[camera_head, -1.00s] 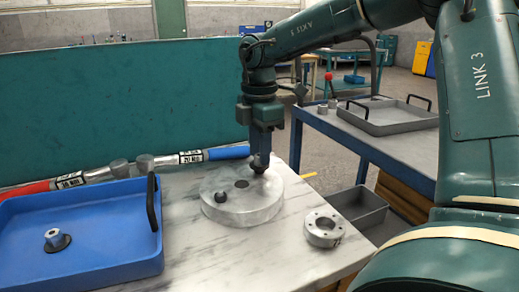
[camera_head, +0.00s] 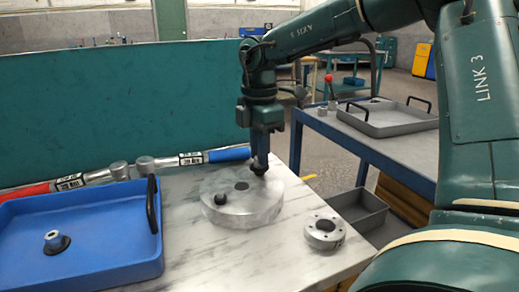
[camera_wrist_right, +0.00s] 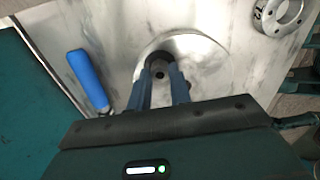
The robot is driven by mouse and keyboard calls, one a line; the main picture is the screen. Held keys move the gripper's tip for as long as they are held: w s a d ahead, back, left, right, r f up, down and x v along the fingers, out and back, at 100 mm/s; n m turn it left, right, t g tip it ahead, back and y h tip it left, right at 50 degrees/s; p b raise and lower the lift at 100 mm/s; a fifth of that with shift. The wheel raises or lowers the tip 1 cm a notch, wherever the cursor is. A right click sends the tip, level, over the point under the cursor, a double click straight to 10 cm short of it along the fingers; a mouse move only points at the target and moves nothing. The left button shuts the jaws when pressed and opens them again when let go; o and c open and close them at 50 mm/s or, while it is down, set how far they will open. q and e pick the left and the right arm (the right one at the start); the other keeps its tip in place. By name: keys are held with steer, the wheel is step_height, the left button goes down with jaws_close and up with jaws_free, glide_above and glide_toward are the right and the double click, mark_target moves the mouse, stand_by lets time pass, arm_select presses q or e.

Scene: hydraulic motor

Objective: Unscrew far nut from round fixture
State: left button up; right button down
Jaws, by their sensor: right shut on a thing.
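The round fixture (camera_head: 240,212) is a thick pale metal disc lying flat on the marbled table. A dark round nut (camera_head: 220,200) sits on its near side, beside a dark central hole (camera_head: 241,186). My right gripper (camera_head: 260,165) points down at the disc's far edge and is shut on the far nut (camera_head: 259,171), which is dark and partly covered by the fingers. In the right wrist view, the gripper's two fingers (camera_wrist_right: 161,88) close around the dark nut (camera_wrist_right: 158,58) over the disc (camera_wrist_right: 208,58). I cannot tell whether the nut touches the disc. My left gripper is out of view.
A blue tray (camera_head: 115,278) with a small metal part stands at left. Red-handled and blue-handled torque wrenches (camera_head: 215,155) lie behind it. A ring-shaped metal part (camera_head: 324,231) lies at the table's right edge. A grey tray (camera_head: 390,122) rests on a side bench.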

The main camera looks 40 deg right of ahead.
steer(key=n+p, duration=0.1)
steer(key=n, duration=0.2)
steer(key=shift+r, duration=0.1)
steer(key=n, duration=0.2)
steer(key=shift+n, duration=0.4)
steer(key=shift+n+p, duration=0.45)
steer(key=shift+n, duration=1.75)
steer(key=c, duration=1.5)
jaws_free()
